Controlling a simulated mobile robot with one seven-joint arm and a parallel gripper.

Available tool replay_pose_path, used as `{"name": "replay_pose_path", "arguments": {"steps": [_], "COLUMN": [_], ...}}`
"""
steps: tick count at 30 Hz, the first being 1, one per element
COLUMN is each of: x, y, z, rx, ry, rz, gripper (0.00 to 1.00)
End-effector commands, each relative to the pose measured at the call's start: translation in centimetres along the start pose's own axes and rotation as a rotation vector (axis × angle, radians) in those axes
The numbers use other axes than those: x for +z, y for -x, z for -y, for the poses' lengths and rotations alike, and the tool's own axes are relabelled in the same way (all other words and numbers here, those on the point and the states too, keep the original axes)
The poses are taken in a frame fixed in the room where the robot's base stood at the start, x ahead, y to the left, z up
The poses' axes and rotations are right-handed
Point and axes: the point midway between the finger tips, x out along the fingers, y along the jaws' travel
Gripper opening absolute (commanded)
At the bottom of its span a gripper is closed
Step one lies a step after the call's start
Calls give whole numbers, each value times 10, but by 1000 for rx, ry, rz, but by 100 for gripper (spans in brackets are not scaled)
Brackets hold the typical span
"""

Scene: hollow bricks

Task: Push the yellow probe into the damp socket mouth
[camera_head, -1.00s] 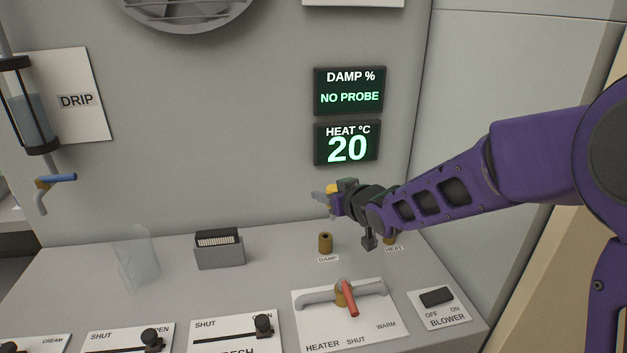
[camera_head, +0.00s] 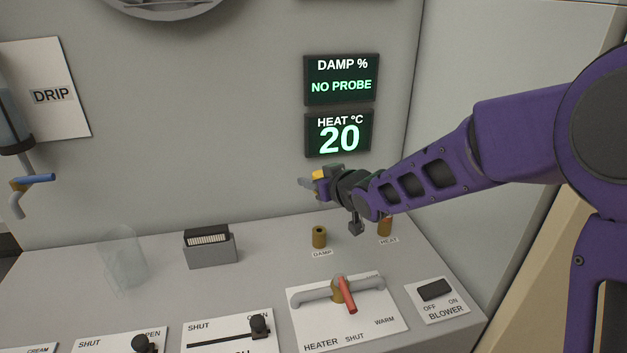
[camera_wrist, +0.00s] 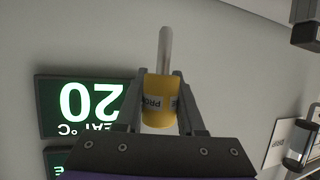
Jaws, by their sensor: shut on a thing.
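My gripper (camera_head: 317,184) is shut on the yellow probe (camera_wrist: 157,98), which has a grey metal rod at its tip and a white label. The probe also shows in the head view (camera_head: 320,175), its rod pointing left and roughly level. The damp socket (camera_head: 319,237) is a short upright brass cylinder with a dark open mouth, labelled DAMP. The gripper and probe are above the socket, clear of it. The damp display (camera_head: 341,79) reads NO PROBE.
A second brass socket labelled HEAT (camera_head: 385,226) stands right of the damp one, partly behind my wrist. The heat display (camera_head: 338,132) reads 20. The heater valve (camera_head: 341,290) with a red lever is in front. A grey holder (camera_head: 210,252) and clear glass (camera_head: 124,258) stand left.

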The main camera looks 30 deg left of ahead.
Motion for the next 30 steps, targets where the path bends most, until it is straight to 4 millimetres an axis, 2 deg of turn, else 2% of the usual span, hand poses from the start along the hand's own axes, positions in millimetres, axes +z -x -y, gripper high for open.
{"name": "replay_pose_path", "arguments": {"steps": [18,30], "x": [50,53], "y": [-21,-22], "z": [0,0], "rx": [0,1], "ry": [-2,-1], "rz": [0,0], "gripper": [0,0]}}
